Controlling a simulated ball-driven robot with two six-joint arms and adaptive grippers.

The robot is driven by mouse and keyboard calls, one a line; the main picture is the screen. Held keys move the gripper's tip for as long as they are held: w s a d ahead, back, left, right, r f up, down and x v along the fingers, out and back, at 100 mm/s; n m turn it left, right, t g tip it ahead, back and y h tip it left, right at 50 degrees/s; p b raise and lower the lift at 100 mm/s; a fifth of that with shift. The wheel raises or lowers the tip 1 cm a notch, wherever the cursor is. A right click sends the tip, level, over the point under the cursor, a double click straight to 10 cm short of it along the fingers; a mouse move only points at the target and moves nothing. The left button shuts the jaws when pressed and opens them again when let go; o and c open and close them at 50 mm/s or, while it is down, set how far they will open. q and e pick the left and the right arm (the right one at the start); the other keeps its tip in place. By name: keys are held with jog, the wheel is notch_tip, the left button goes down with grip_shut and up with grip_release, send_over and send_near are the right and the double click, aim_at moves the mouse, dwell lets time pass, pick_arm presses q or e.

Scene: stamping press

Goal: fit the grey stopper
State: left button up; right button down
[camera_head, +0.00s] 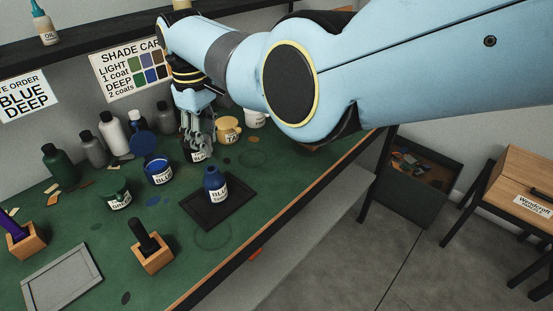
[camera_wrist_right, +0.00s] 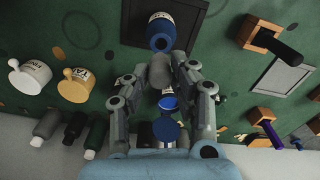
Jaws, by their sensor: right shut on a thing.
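My right gripper (camera_head: 198,140) is over the back half of the green bench, in front of the row of bottles. In the right wrist view, its fingers (camera_wrist_right: 159,72) are shut on a grey rounded piece, which looks like the grey stopper (camera_wrist_right: 158,68). In the head view the fingers largely hide it. A blue bottle (camera_head: 215,185) with a white label stands upright on a black tray (camera_head: 236,207), nearer the front edge and apart from the gripper. It also shows in the right wrist view (camera_wrist_right: 161,31). My left gripper is not in view.
A dark labelled pot (camera_head: 198,156) stands just below the gripper. A blue paint pot (camera_head: 158,173), a green pot (camera_head: 118,199) and a yellow pot (camera_head: 228,130) stand around it. A wooden block with a dark handle (camera_head: 149,240) is front left. The bench right of the tray is clear.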

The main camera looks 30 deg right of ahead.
aim_at(208, 156)
jog(key=shift+s+f, duration=0.1)
jog(key=shift+f, duration=0.1)
jog(key=shift+f+b, duration=0.95)
jog(key=shift+f, duration=0.4)
jog(key=shift+r, duration=0.1)
jog(key=shift+p, duration=0.4)
jog(key=shift+f, duration=0.25)
jog(key=shift+f+b, duration=1)
